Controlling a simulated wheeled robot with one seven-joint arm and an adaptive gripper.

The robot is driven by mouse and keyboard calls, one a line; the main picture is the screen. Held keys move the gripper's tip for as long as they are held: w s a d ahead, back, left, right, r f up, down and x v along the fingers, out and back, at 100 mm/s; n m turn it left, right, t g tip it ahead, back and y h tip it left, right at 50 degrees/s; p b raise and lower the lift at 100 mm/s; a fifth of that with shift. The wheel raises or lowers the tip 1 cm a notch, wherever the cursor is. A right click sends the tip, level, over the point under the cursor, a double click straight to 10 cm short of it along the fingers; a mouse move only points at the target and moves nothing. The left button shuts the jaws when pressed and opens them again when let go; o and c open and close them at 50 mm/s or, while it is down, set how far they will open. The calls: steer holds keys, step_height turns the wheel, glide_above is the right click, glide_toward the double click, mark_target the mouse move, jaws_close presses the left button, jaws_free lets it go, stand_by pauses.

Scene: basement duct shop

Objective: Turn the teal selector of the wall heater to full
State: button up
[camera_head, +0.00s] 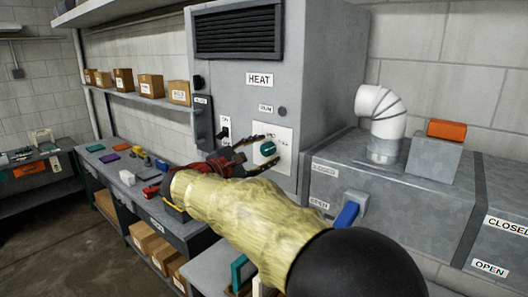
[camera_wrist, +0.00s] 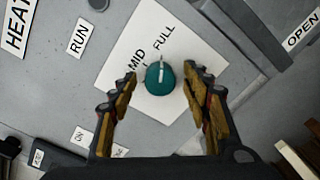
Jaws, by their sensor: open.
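The teal selector (camera_head: 268,148) is a round knob on a white plate (camera_head: 285,150) on the front of the grey wall heater (camera_head: 310,75). In the wrist view the selector (camera_wrist: 160,79) lies between the two fingers of my gripper (camera_wrist: 160,88), which is open with a gap on both sides. The selector's white pointer line points up in the picture, toward the FULL label (camera_wrist: 163,42) and past MID (camera_wrist: 136,61). Whether it sits exactly on the mark is unclear. In the head view my gripper (camera_head: 240,158) is beside the selector, and my forearm hides part of the heater's lower area.
A black switch (camera_head: 224,132) sits left of the selector. A grey duct (camera_head: 400,180) with a blue handle (camera_head: 347,215) and a white elbow pipe (camera_head: 382,120) stands at right. A workbench (camera_head: 180,225) with small tools runs along the left, below a shelf of boxes (camera_head: 150,87).

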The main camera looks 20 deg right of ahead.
steer(key=v, duration=1.1)
steer(key=shift+s, duration=0.15)
steer(key=shift+a, duration=0.15)
